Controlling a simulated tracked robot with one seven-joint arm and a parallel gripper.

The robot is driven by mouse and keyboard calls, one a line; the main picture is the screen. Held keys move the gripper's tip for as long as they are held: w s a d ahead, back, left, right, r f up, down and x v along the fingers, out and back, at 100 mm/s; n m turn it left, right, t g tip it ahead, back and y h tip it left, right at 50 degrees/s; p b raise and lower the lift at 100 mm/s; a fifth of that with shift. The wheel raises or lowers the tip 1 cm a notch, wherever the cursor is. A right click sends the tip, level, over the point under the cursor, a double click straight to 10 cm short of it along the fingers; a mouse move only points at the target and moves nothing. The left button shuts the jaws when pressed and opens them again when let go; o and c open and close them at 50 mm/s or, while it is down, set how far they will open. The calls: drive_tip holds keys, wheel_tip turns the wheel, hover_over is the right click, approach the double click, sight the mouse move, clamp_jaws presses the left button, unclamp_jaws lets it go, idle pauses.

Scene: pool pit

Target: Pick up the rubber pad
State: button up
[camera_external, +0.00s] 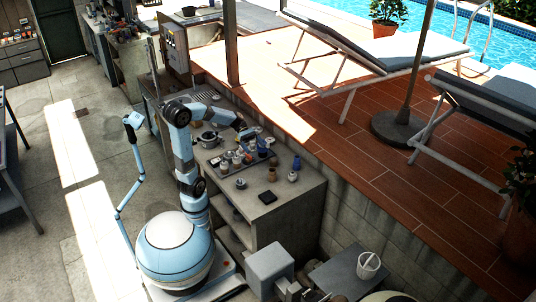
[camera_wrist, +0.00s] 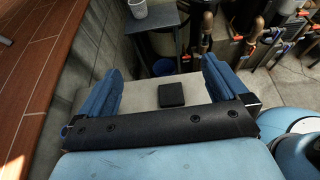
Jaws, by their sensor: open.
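The rubber pad (camera_external: 267,197) is a small, flat, black square lying on the near end of the grey bench top (camera_external: 292,196). In the wrist view the pad (camera_wrist: 171,95) shows between the two blue fingers, beyond the dark palm bar and nearer the right finger. My gripper (camera_wrist: 160,84) is open and empty. In the external view my gripper (camera_external: 246,135) is over the far part of the bench, apart from the pad; its fingers are small and hard to make out there.
A tray (camera_external: 228,170) of several jars and bottles stands farther along the bench. Brown and pale jars (camera_external: 293,176) stand near the pad. A pot (camera_external: 208,139) is behind the tray. A white bucket (camera_external: 368,265) stands beyond the bench end. The raised tiled deck (camera_external: 400,190) borders the bench.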

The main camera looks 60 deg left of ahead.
wheel_tip(320, 180, down, 24)
drive_tip(key=shift+f, duration=0.25)
drive_tip(key=shift+d+f, duration=0.15)
approach(268, 196)
drive_tip(key=x, duration=0.4)
drive_tip(key=shift+s+f, duration=0.1)
drive_tip(key=shift+f, duration=0.15)
drive_tip(key=shift+r+x, duration=0.15)
drive_tip(key=shift+x, duration=1.15)
drive_tip(key=shift+r+x, duration=0.1)
drive_tip(key=shift+x, duration=1.2)
drive_tip(key=shift+d, duration=0.1)
drive_tip(key=c, duration=0.8)
drive_tip(key=shift+r, duration=0.1)
